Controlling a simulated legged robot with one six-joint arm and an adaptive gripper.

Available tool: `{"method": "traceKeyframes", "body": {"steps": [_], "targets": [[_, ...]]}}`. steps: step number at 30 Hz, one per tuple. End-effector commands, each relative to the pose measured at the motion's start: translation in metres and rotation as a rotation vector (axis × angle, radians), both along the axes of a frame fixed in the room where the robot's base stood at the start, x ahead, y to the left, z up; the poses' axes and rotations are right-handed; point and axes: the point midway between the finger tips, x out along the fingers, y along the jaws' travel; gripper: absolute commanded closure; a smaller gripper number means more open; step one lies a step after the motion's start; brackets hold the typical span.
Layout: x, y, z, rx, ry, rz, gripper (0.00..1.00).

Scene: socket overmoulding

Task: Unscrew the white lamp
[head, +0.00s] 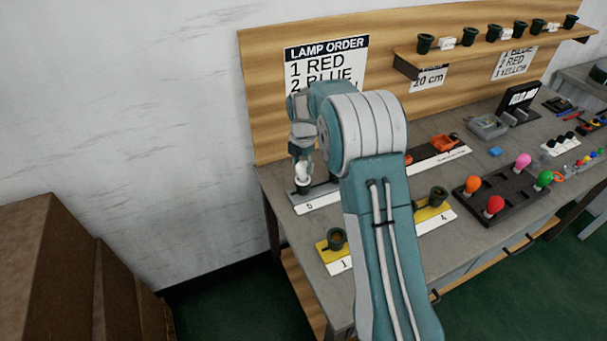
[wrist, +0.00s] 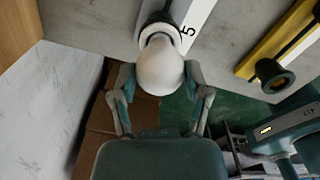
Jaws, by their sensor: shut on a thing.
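The white lamp (head: 302,173) sits upright in a dark socket (head: 303,189) on the strip marked 5 (head: 317,204), at the left end of the bench. My gripper (head: 301,160) reaches down over it from above and is shut on the lamp. In the wrist view the white lamp (wrist: 161,66) lies between the two fingers of my gripper (wrist: 160,85), with its base at the dark socket (wrist: 158,22). The arm hides part of the bench beside the strip.
Yellow strips carry empty dark sockets, one marked 1 (head: 339,265) and one marked 4 (head: 436,215). A dark tray (head: 490,215) holds several coloured lamps. A wooden back panel (head: 264,120) rises behind the strip. The wall is at the left.

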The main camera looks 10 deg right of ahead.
Motion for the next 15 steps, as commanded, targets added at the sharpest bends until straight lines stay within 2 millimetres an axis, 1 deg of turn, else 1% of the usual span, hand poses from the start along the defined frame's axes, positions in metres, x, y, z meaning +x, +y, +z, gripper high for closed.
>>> {"method": "traceKeyframes", "body": {"steps": [3, 8, 9, 10, 11, 15], "targets": [[0.0, 0.0, 0.0002, 0.0, 0.0, 0.032, 0.75], [0.0, 0.0, 0.0002, 0.0, 0.0, 0.03, 0.75], [0.0, 0.0, 0.0002, 0.0, 0.0, 0.03, 0.21], [0.0, 0.0, 0.0002, 0.0, 0.0, 0.03, 0.08], [0.0, 0.0, 0.0002, 0.0, 0.0, 0.03, 0.0], [0.0, 0.0, 0.0002, 0.0, 0.0, 0.029, 0.0]]}}
